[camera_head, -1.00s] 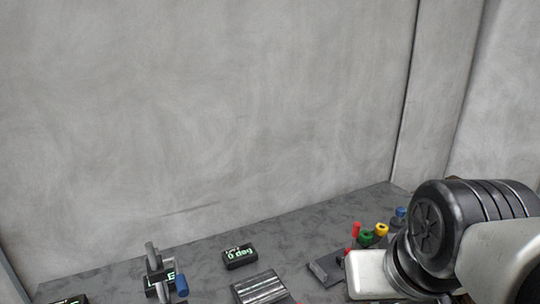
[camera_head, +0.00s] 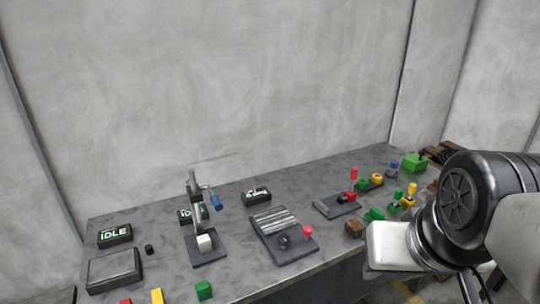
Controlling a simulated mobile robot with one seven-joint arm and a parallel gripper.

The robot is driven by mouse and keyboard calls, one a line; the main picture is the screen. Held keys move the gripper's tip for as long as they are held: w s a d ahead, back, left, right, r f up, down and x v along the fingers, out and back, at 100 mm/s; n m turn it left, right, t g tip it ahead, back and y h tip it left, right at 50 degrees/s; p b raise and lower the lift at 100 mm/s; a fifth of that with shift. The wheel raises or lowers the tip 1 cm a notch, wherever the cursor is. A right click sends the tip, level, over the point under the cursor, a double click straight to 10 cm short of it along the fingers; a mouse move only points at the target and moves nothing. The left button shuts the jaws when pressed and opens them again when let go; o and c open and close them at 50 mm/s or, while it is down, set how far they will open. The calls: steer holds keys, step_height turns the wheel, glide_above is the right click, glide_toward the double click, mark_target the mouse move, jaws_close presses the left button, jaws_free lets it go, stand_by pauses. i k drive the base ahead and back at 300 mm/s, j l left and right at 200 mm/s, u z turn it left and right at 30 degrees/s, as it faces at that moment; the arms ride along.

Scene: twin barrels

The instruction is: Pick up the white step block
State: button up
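A small white block (camera_head: 204,242) sits on the dark base of a press-like stand (camera_head: 209,256) at the left-centre of the bench. It is the only small white block I can make out, but its step shape is too small to confirm. My gripper (camera_head: 390,248) shows as a white hand body at the lower right, in front of the bench's front edge. It is well to the right of the white block and apart from it. Its fingers are hidden or too unclear to show whether they are open or whether they hold anything.
The grey bench (camera_head: 130,220) runs along a wall. A plate with grooved strips and a red knob (camera_head: 307,231) stands right of the stand. Dark display boxes (camera_head: 115,235) line the back. Red, yellow and green blocks (camera_head: 204,290) lie near the front. Several coloured parts crowd the right.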

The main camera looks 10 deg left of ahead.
mark_target(204, 242)
steer(key=k+j, duration=0.15)
steer(key=j, duration=0.2)
steer(key=k+j+z, duration=0.15)
steer(key=k+j, duration=0.2)
steer(key=j, duration=0.25)
steer(key=j+z, duration=0.1)
steer(key=j, duration=0.5)
steer(key=k+j+z, duration=0.1)
steer(key=j, duration=0.5)
steer(key=k+j, duration=0.15)
steer(key=j, duration=0.45)
steer(key=i+z, duration=0.05)
